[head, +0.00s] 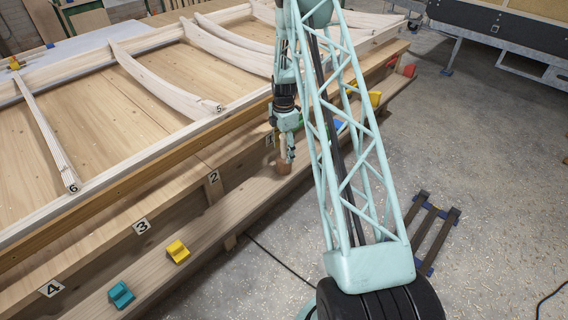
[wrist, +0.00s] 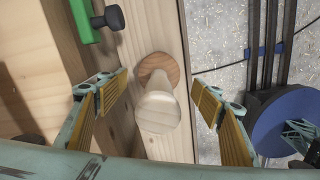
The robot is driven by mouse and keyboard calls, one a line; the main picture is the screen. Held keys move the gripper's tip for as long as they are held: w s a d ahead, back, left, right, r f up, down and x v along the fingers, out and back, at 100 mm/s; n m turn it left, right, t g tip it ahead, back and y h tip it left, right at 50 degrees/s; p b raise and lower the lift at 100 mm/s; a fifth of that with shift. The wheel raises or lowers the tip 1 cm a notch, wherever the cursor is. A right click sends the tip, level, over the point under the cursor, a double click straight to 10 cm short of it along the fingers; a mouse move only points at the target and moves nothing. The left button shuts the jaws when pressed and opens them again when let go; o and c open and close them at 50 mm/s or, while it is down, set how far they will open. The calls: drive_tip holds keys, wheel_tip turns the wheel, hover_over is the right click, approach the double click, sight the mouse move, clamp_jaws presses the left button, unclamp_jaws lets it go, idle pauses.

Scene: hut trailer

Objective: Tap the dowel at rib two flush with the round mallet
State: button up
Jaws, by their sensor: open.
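The round mallet (wrist: 158,112) stands upright on the lower plank in the wrist view, its pale handle pointing up towards the camera and its round brown head (wrist: 156,66) at the bottom. My gripper (wrist: 160,80) is open, one yellow-padded finger on each side of the handle, with gaps visible on both sides. In the head view my gripper (head: 287,156) hangs over the plank near label 1, with the mallet head (head: 283,168) just below it. Label 2 (head: 214,177) is on the bench side, to the left. I cannot make out the dowel at rib two.
A yellow block (head: 178,251) and a teal block (head: 121,295) sit on the lower plank (head: 225,228). Curved pale ribs (head: 165,85) lie across the bench top. Open floor lies right of the plank.

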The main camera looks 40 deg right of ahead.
sight(284, 159)
drive_tip(key=shift+f, duration=0.5)
drive_tip(key=shift+w+d+f+b, duration=0.1)
drive_tip(key=shift+f+b, duration=0.7)
drive_tip(key=shift+f, duration=1.8)
drive_tip(key=shift+c, duration=0.3)
drive_tip(key=c, duration=1.3)
